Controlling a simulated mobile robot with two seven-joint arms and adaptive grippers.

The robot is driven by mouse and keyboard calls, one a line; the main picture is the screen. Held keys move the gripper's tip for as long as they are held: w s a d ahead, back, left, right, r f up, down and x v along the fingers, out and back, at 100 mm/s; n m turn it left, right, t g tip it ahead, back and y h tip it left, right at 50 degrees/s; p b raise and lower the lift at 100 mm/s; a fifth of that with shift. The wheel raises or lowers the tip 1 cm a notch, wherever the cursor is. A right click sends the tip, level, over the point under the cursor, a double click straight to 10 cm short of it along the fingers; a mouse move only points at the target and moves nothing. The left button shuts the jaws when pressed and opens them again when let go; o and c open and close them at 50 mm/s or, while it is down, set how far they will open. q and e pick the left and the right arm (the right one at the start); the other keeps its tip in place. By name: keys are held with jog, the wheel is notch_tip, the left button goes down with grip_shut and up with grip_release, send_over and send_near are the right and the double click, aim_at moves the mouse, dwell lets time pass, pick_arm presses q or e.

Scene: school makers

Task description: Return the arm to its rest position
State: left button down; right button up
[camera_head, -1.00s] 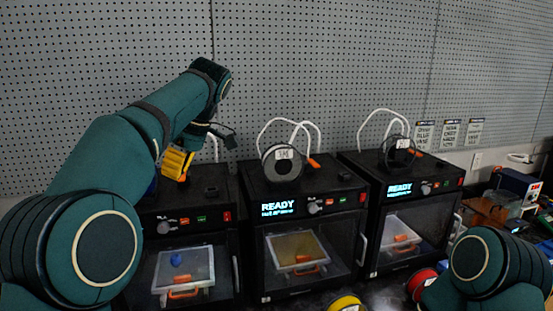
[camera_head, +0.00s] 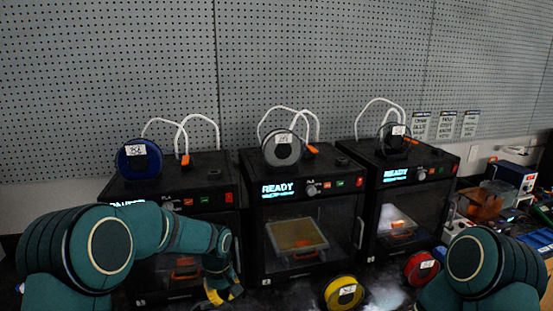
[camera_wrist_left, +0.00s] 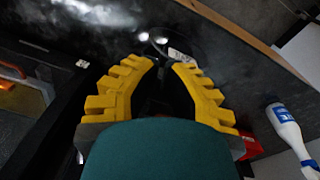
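My left arm comes in from the left, bent low in front of the left printer (camera_head: 190,180). My left gripper (camera_head: 226,294) hangs low at that printer's front, its yellow fingers partly visible. In the left wrist view the gripper (camera_wrist_left: 163,64) has its two stepped yellow fingers apart, with a dark gap and nothing held between them. A dark round thing with a white label (camera_wrist_left: 179,55) lies beyond the fingertips. My right arm shows at the lower right; its gripper is out of view.
A blue spool (camera_head: 127,164) sits on the left printer. The middle printer (camera_head: 345,182) and right printer (camera_head: 437,163) stand alongside. A yellow spool (camera_head: 332,294) and red spool (camera_head: 412,270) stand in front. A white bottle (camera_wrist_left: 287,127) shows in the wrist view.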

pick_arm(q)
jog(key=s+d+f+m+h+b, duration=0.2)
jog(key=s+d+f+m+h, duration=0.1)
jog(key=s+f, duration=0.95)
jog(key=s+f+m+t+b, duration=0.1)
jog(key=s+f, duration=0.7)
jog(key=s, duration=0.4)
jog(key=shift+s+d+f+h, duration=0.2)
jog(key=shift+s+d+h, duration=0.1)
jog(key=shift+d, duration=0.1)
